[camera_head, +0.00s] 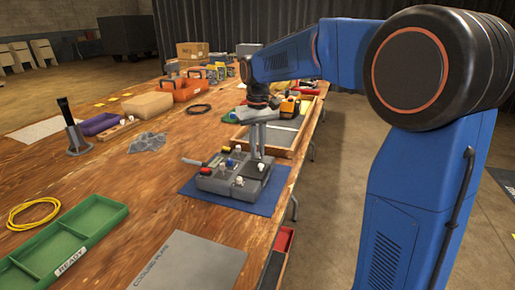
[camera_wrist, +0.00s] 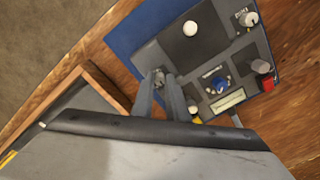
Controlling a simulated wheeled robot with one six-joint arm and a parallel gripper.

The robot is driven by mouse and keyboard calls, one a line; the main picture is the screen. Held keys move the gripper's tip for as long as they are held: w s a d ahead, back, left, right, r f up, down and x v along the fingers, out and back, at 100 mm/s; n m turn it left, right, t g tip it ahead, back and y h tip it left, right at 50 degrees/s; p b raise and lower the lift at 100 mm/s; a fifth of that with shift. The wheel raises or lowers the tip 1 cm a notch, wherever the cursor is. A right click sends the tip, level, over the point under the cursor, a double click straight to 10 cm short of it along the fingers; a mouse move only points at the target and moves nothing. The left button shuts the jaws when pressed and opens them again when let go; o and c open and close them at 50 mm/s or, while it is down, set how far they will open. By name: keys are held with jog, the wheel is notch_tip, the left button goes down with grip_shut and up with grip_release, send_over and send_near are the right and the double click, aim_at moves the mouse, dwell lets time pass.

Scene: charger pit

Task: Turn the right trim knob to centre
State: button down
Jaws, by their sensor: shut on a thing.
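A grey control box (camera_head: 213,184) lies on a blue mat (camera_head: 262,204) near the right edge of the bench. My gripper (camera_head: 257,157) reaches down onto the box's far right part. In the wrist view its fingers (camera_wrist: 160,80) close on a small grey knob (camera_wrist: 158,74), which I take as the right trim knob. The fingers cover most of this knob, so I cannot tell its pointer direction.
A wooden tray (camera_head: 274,152) stands just behind the box. A green divided tray (camera_head: 75,231) lies at the near left, with a yellow cable coil (camera_head: 34,213) beside it. The bench left of the mat is mostly clear.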

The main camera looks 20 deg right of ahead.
dwell(0.4)
jog(key=c, duration=2)
grip_release()
notch_tip(320, 180, up, 17)
jog(key=shift+r, duration=0.2)
jog(key=s+d+f+t, duration=0.15)
jog(key=s+f, duration=0.25)
jog(key=s, duration=0.5)
jog(key=s+d+f+t, duration=0.1)
jog(key=s+d+f, duration=0.2)
jog(key=s, duration=0.5)
jog(key=s+d+f, duration=0.1)
jog(key=s+f, duration=0.4)
jog(key=s+d+f+m+t, duration=0.1)
jog(key=s+f, duration=0.5)
jog(key=s+f+t, duration=0.1)
jog(key=s+f, duration=0.4)
jog(key=f, duration=0.1)
jog(key=shift+s+d+f+m, duration=0.15)
jog(key=shift+s+d+m, duration=0.2)
jog(key=shift+d+m, duration=0.05)
